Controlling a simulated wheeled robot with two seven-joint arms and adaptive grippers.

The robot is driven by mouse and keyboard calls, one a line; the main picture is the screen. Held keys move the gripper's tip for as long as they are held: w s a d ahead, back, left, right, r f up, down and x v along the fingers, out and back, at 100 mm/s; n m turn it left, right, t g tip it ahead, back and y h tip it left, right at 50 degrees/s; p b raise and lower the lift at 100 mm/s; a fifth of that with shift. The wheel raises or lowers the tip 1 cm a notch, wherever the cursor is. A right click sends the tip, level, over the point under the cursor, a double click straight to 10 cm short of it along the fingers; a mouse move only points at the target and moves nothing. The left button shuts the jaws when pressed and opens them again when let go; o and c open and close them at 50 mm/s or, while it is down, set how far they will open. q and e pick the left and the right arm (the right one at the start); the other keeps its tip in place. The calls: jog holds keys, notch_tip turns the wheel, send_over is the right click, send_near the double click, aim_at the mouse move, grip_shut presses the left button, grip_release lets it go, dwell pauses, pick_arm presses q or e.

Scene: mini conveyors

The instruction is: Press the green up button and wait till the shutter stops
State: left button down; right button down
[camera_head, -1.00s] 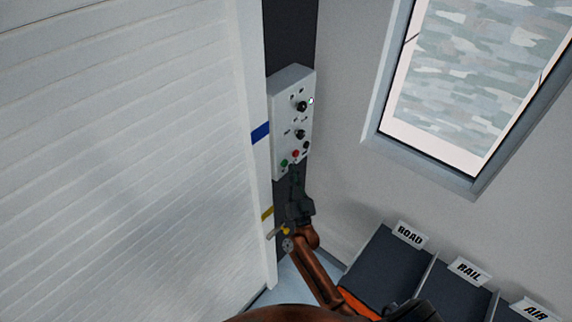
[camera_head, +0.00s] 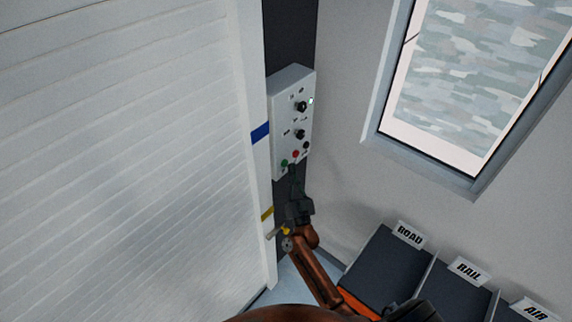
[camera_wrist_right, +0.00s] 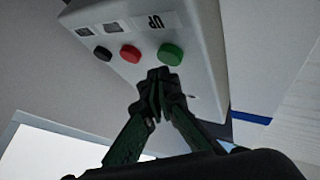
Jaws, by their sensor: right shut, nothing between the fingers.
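The control box (camera_head: 290,118) is a light grey panel on the dark post beside the white shutter (camera_head: 130,150). Its green button (camera_head: 284,163) is at the bottom left, beside a red button (camera_head: 296,154). In the right wrist view the green button (camera_wrist_right: 170,54) sits by the "UP" label (camera_wrist_right: 157,22). My right gripper (camera_head: 292,170) is shut and empty just below the buttons. In the wrist view its fingertips (camera_wrist_right: 160,76) are close to the green button's lower side; I cannot tell if they touch. My left gripper is not in view.
A blue mark (camera_head: 260,132) and a yellow mark (camera_head: 267,213) are on the shutter's white side frame. Dark bins labelled ROAD (camera_head: 409,234), RAIL (camera_head: 468,270) and AIR (camera_head: 536,313) stand at lower right. A window (camera_head: 450,80) is at upper right.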

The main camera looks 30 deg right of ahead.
jog(key=shift+w+a, duration=0.15)
jog(key=shift+w, duration=0.1)
